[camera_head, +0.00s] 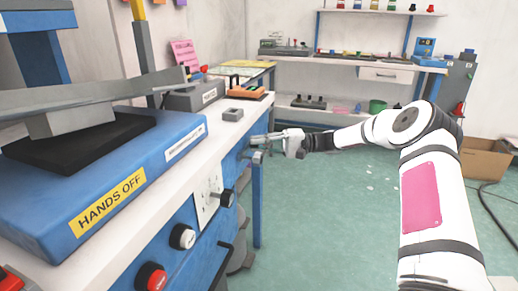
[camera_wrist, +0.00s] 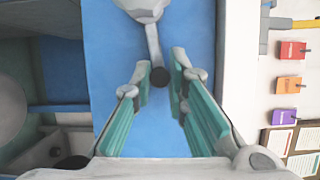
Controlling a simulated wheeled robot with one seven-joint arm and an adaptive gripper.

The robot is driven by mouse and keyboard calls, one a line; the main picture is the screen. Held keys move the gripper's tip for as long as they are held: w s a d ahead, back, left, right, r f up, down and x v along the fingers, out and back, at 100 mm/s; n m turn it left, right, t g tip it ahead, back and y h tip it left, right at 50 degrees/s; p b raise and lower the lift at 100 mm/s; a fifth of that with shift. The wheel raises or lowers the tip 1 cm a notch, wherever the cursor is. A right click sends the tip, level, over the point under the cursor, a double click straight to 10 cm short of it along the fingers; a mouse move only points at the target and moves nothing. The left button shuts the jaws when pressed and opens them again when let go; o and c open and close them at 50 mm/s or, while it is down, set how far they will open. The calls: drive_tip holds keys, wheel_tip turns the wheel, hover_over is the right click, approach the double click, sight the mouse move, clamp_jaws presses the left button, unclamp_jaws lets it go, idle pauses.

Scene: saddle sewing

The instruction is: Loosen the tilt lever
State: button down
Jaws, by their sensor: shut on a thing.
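The tilt lever (camera_wrist: 153,42) is a pale grey arm with a dark round knob (camera_wrist: 160,77) at its end, seen in the wrist view against a blue panel. It hangs from a rounded grey hub (camera_wrist: 143,8) at the top. My gripper (camera_wrist: 162,72) has its two fingers on either side of the knob and is shut on it. In the head view my gripper (camera_head: 268,138) reaches in from the right to the front side of the blue workbench (camera_head: 175,205). The lever is small and hard to make out there.
A blue machine base (camera_head: 100,165) marked "HANDS OFF" sits on the bench. Black, white and red knobs, including a red one (camera_head: 151,276), stick out of the bench front below and left of my gripper. Green floor (camera_head: 350,195) is open under my arm.

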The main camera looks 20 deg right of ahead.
drive_tip(key=shift+r+n+h, duration=0.25)
drive_tip(key=shift+n+h, duration=0.05)
drive_tip(key=shift+n, duration=0.1)
idle(0.3)
drive_tip(key=c, duration=1.6)
unclamp_jaws()
drive_tip(key=shift+o, duration=0.2)
drive_tip(key=shift+s, duration=0.1)
drive_tip(key=v, duration=1.2)
